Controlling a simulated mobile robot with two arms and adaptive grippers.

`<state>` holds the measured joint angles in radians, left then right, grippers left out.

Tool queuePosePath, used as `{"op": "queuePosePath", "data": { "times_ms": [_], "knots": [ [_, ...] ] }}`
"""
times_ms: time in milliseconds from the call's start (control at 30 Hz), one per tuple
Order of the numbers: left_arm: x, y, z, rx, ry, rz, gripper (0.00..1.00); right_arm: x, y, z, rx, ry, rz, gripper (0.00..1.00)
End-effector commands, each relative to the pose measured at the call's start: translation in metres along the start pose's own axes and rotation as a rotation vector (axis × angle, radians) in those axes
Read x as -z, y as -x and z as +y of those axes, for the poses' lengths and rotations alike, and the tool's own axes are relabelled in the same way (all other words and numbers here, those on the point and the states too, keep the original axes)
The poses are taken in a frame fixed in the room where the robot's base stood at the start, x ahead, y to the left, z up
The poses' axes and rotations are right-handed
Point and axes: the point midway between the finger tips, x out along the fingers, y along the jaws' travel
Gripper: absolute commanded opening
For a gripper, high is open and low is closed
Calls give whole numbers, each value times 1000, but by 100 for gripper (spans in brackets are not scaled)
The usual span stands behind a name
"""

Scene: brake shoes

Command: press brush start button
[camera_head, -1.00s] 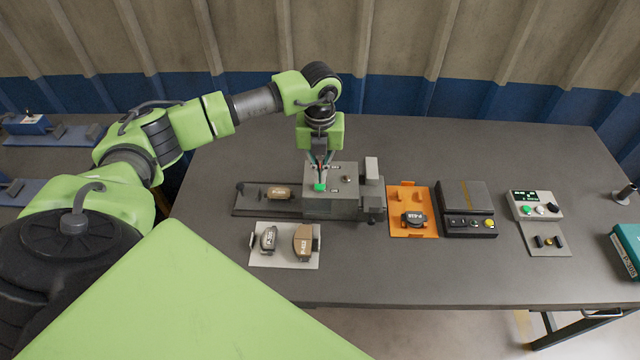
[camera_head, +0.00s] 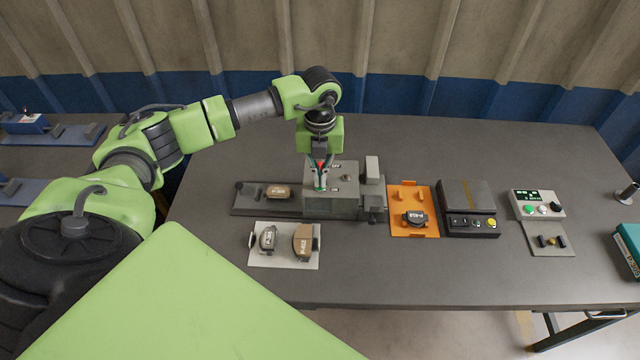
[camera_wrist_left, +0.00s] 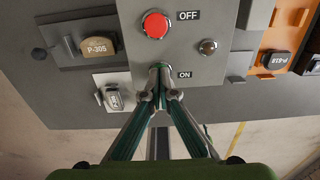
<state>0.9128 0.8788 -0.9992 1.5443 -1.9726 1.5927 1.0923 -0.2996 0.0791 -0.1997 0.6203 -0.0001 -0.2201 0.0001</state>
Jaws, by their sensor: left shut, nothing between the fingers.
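The brush machine is a grey box (camera_head: 345,205) in the middle of the table. In the left wrist view its top panel (camera_wrist_left: 205,75) carries a red OFF button (camera_wrist_left: 155,24), a small dark knob (camera_wrist_left: 208,46) and the ON label (camera_wrist_left: 185,75). My left gripper (camera_head: 320,187) points down at the panel, shut and empty. In the wrist view its fingertips (camera_wrist_left: 159,88) lie over the spot beside the ON label and hide most of the start button. I cannot tell whether they touch or press it. My right gripper is not in view.
A brown P-305 shoe (camera_head: 279,191) lies on the machine's left bed. A pale tray (camera_head: 285,260) with two shoes is in front. An orange fixture (camera_head: 405,232), a black box (camera_head: 466,195) and a white control box (camera_head: 535,198) stand to the right. The table front is clear.

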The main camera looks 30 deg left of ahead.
Motion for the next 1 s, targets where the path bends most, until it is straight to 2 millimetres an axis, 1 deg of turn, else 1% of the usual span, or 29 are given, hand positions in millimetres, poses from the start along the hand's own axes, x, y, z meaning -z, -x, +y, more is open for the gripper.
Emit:
{"op": "queuePosePath", "data": {
  "times_ms": [267, 467, 567, 1000],
  "knots": [
    [0, -7, 0, 0, 0, 0, 0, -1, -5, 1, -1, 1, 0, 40],
    [0, -5, 0, 0, 0, 1, 0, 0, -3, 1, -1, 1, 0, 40],
    [0, 0, 0, 0, 0, 0, 0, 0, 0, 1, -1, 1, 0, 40],
    [0, 36, 0, 0, 0, 0, 0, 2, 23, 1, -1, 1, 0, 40]
  ]
}}
